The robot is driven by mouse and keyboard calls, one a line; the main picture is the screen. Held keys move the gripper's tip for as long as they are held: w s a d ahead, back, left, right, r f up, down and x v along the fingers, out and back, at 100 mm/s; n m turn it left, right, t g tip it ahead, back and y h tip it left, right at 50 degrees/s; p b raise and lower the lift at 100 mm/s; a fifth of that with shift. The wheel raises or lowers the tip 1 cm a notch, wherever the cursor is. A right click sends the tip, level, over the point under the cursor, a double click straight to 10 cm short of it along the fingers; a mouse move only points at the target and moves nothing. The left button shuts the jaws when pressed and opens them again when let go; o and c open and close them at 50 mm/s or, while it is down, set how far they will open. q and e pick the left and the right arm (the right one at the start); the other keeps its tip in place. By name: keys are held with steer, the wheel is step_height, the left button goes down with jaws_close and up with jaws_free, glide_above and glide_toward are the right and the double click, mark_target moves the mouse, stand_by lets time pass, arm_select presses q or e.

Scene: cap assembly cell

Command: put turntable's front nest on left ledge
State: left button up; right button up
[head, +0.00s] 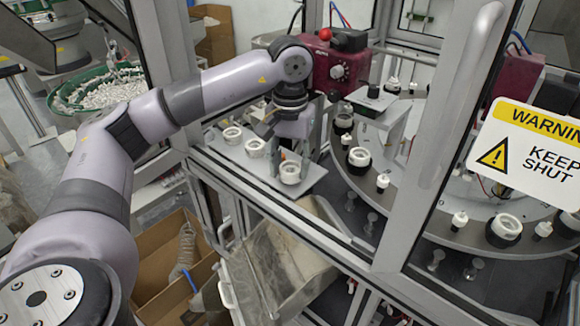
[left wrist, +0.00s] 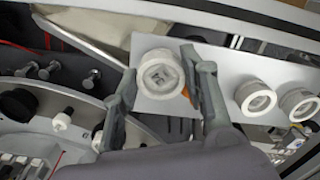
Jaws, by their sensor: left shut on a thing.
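A white ring-shaped part (left wrist: 160,75) is between the fingers of my left gripper (head: 292,152), and the gripper is shut on it. In the head view this white part (head: 290,174) is at the near end of the grey ledge (head: 235,152). I cannot tell whether it touches the plate. Two more white rings (head: 232,135) (head: 255,148) stand on the ledge in a row with it. The turntable (head: 440,200) is to the right, with black nests; the front nest (head: 503,231) carries a white ring. My right gripper is not in view.
Grey cell frame posts (head: 430,140) and a door with a warning sign (head: 530,145) stand close by. A red-purple machine head (head: 340,70) is behind my gripper. A metal chute (head: 285,260) and cardboard box (head: 165,255) lie below the ledge. A green bowl of parts (head: 100,88) is at left.

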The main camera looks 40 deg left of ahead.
arm_select(q)
steer(key=shift+f, duration=0.8)
steer(key=shift+f, duration=0.25)
steer(key=o, duration=1.1)
steer(key=shift+r, duration=0.1)
steer(key=shift+o, duration=0.2)
steer(key=shift+r, duration=0.1)
